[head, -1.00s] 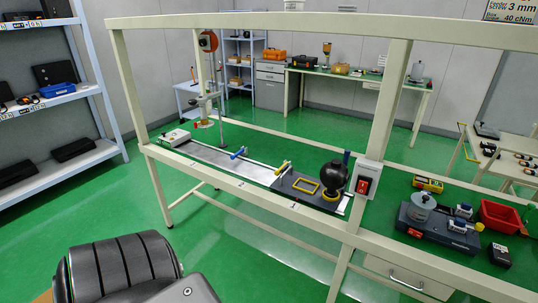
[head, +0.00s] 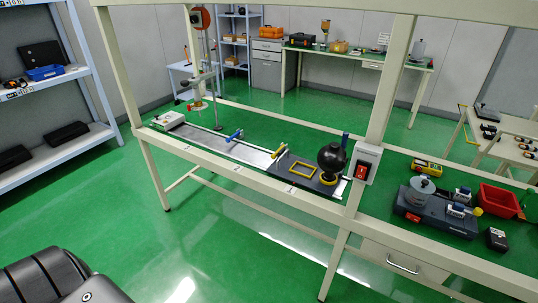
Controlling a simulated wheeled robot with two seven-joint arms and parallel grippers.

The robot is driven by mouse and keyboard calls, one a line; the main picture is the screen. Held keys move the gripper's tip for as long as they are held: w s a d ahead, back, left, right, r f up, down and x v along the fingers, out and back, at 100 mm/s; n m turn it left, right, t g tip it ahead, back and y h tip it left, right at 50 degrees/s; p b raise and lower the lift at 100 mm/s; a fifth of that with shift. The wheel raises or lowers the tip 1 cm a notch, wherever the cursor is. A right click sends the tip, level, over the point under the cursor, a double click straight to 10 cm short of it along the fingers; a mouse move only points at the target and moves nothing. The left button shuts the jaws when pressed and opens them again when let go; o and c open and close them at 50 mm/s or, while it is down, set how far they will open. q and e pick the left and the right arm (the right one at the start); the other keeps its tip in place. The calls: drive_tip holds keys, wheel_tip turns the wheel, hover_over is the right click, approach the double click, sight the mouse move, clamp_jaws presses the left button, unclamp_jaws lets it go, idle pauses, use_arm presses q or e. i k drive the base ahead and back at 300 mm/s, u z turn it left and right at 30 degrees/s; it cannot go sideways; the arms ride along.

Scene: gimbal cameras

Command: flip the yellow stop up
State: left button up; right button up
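The yellow stop (head: 278,152) is a small yellow bar across the rail track (head: 205,138) on the workbench in the head view. It sits between the blue stop (head: 235,135) and a dark plate with a yellow frame. At this size I cannot tell whether it lies flat or is tilted. A black ball (head: 331,157) stands on a yellow ring right of it. Neither gripper is in view; only a dark, ribbed part of mine shows at the lower left, well short of the bench.
The bench's cream posts and front beam (head: 250,182) stand between me and the track. A red switch box (head: 362,165) is on the right post. A red bin (head: 498,200) and a grey device (head: 437,212) are at right. Green floor is free in front.

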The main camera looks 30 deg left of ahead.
sight(273, 156)
drive_tip(key=i, duration=0.2)
drive_tip(key=u, duration=1)
drive_tip(key=k, duration=1.35)
drive_tip(key=u, duration=0.65)
drive_tip(key=i, duration=0.75)
drive_tip(key=u, duration=1.05)
drive_tip(key=i, duration=2.1)
drive_tip(key=z, duration=1.4)
drive_tip(key=i, duration=0.65)
drive_tip(key=z, duration=0.65)
